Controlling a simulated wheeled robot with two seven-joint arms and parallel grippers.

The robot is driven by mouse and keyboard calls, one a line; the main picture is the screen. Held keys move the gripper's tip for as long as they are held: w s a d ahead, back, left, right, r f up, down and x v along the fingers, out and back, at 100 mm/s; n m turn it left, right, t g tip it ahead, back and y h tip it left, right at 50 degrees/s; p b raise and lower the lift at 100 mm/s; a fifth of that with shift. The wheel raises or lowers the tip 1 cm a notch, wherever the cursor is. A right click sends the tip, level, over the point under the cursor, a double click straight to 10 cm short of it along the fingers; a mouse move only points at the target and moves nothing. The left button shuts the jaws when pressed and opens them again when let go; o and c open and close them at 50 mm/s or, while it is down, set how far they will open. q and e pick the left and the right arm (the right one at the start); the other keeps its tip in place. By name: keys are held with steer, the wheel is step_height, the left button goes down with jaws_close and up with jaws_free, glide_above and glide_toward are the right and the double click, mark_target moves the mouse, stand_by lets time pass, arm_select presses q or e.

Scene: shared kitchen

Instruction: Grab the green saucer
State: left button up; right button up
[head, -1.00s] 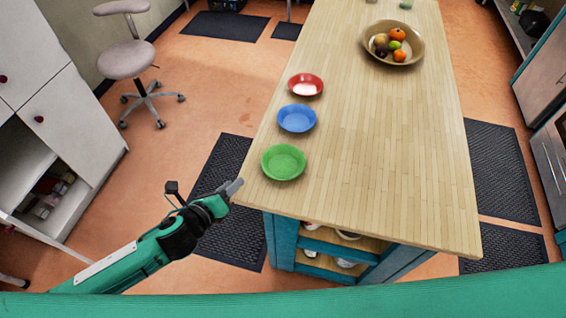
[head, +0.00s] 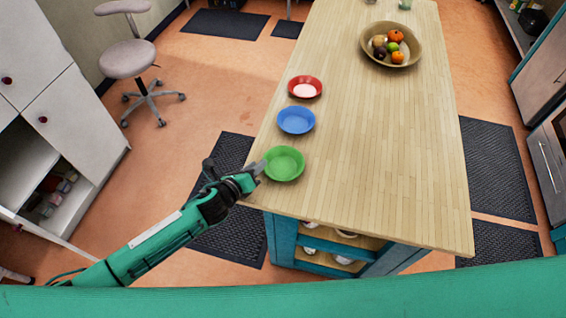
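The green saucer (head: 284,164) lies on the wooden table top near its left front corner. It is the nearest of three saucers in a row along the left edge. My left gripper (head: 261,168) is at the left rim of the green saucer, with its tips at or very close to the rim. The fingers are small and seen nearly edge on, so I cannot tell whether they are open or shut on the rim. My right gripper is not in view.
A blue saucer (head: 296,120) and a red saucer (head: 305,87) lie behind the green one. A fruit bowl (head: 369,47) stands farther back on the right. The table top (head: 385,160) is clear to the right. A stool (head: 133,58) stands on the floor at the left.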

mark_target(283, 165)
arm_select(q)
steer(key=shift+p+x, duration=0.3)
steer(key=shift+x, duration=1.25)
steer(key=shift+r, duration=0.1)
jaws_close()
